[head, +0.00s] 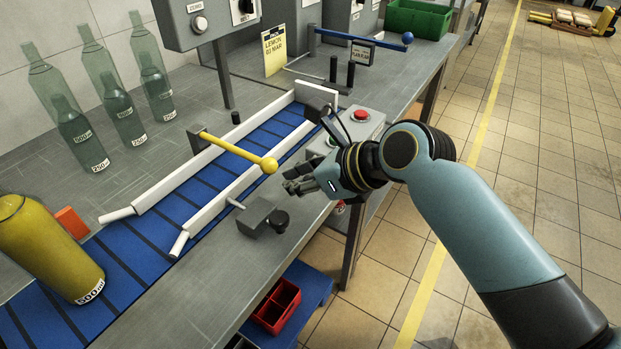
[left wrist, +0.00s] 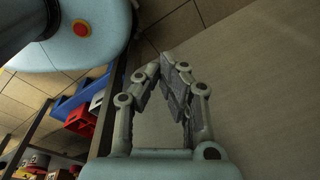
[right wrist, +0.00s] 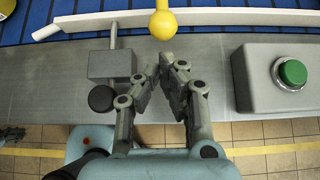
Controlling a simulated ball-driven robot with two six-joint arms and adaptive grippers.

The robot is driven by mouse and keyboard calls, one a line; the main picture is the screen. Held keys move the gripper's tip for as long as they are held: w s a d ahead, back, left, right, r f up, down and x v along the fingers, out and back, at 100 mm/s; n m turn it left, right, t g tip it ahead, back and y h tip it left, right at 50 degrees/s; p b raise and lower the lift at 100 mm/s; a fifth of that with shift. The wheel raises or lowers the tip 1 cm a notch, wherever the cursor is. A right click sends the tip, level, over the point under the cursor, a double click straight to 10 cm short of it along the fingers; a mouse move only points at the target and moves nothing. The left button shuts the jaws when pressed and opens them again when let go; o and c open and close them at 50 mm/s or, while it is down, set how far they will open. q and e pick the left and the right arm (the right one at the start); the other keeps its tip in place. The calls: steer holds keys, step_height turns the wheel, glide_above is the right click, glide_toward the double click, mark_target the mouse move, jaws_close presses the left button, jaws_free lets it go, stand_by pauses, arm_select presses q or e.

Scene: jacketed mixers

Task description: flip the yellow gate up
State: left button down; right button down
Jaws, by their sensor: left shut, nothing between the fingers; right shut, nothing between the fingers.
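The yellow gate (head: 235,150) is a bar with a ball at its free end. It lies across the blue conveyor (head: 205,180), from a dark bracket on the far side to the ball above the near white rail. In the right wrist view the ball (right wrist: 163,25) sits just beyond the fingertips, with a gap. My right gripper (head: 288,184) is shut and empty, close to the right of the ball; it also shows in the right wrist view (right wrist: 160,72). My left gripper (left wrist: 174,68) is shut and empty above a plain grey surface, and is not in the head view.
A grey block with a black knob (head: 280,221) stands below the gate's ball. A green button box (right wrist: 285,75) is right of my right gripper. A blue-ball gate (head: 365,40) is farther back. A yellow bottle (head: 45,245) stands on the conveyor at left.

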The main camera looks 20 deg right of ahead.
mark_target(284, 200)
steer(key=x, duration=0.4)
stand_by(0.3)
